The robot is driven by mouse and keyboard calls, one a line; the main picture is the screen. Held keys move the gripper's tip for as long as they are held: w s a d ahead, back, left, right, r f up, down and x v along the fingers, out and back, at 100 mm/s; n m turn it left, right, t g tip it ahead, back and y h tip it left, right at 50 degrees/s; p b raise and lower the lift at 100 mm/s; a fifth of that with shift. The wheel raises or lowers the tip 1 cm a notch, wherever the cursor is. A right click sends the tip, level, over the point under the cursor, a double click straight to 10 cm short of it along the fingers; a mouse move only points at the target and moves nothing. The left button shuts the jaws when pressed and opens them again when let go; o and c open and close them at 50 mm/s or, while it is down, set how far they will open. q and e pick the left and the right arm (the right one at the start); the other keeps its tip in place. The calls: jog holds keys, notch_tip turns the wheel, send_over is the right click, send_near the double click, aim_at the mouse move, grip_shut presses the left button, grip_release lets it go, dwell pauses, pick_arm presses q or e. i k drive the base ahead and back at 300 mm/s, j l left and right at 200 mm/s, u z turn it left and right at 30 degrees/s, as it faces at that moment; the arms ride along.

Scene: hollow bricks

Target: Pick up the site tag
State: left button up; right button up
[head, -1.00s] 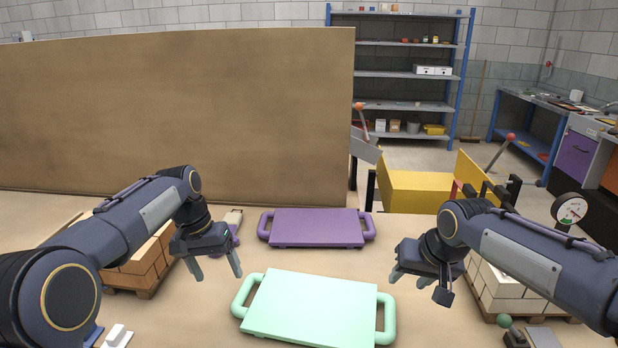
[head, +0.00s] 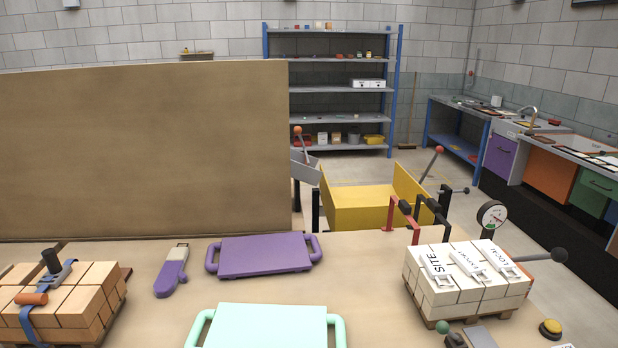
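The site tag (head: 437,269) is a white tag with dark letters reading SITE. It lies on top of the stack of white bricks (head: 462,291) at the right of the head view, at the left of a row of three similar tags. The middle tag (head: 470,264) has lettering I cannot read surely. The right tag (head: 503,263) seems to read LOCAL. Nothing covers the site tag. Neither of my grippers shows in the head view now.
A purple tray (head: 265,254) and a mint tray (head: 265,325) lie on the table. A purple-handled tool (head: 172,272) and strapped tan bricks (head: 75,293) are at the left. Red-and-black levers (head: 405,208) and a gauge (head: 492,215) stand behind the white stack.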

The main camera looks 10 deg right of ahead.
aim_at(433, 261)
jog(key=i+l+z, duration=0.1)
jog(key=l+z, duration=0.15)
jog(key=z, duration=0.15)
jog(key=i+l+z, duration=0.1)
jog(key=l+z, duration=0.25)
jog(key=i+l+z, duration=0.1)
jog(key=z, duration=0.3)
